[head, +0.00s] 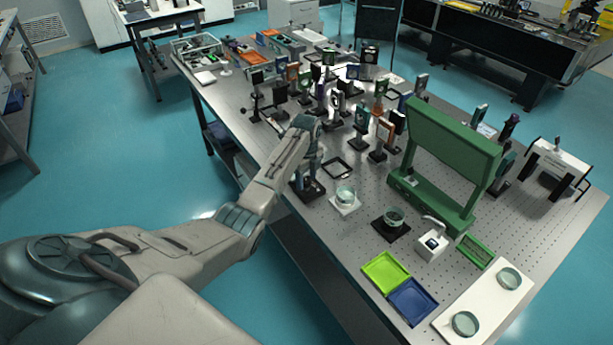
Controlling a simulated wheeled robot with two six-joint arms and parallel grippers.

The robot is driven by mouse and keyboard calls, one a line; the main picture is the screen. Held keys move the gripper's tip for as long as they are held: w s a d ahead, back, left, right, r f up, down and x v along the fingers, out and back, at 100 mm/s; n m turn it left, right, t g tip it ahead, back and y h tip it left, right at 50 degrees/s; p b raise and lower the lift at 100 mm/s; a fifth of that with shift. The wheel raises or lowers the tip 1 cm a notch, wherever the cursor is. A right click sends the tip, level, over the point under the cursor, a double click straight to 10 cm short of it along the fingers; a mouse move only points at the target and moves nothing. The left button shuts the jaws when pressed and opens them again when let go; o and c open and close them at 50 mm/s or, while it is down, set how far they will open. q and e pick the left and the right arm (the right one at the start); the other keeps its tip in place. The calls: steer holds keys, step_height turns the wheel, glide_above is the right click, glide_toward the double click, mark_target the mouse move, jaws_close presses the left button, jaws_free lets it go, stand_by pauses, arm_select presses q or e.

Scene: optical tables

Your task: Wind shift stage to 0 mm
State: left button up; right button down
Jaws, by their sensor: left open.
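My left arm reaches in from the left over the near left edge of the optical table (355,215). Its left gripper (310,176) points down at a small dark stage-like mount (313,191) near that edge. The gripper is open, and its fingers are small and partly merge with the mount. I cannot tell whether they touch it. This mount may be the shift stage, but no scale or reading is legible at this size. My right gripper is not in view.
Several optics on posts (360,118) crowd the table behind the gripper. An empty black frame (338,168) and a glass dish on a white base (345,197) lie to the right. A green stand (450,140), a lime tray (386,273) and a blue tray (412,301) are farther right.

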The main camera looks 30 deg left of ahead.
arm_select(q)
steer(key=shift+f, duration=0.35)
steer(key=c, duration=1)
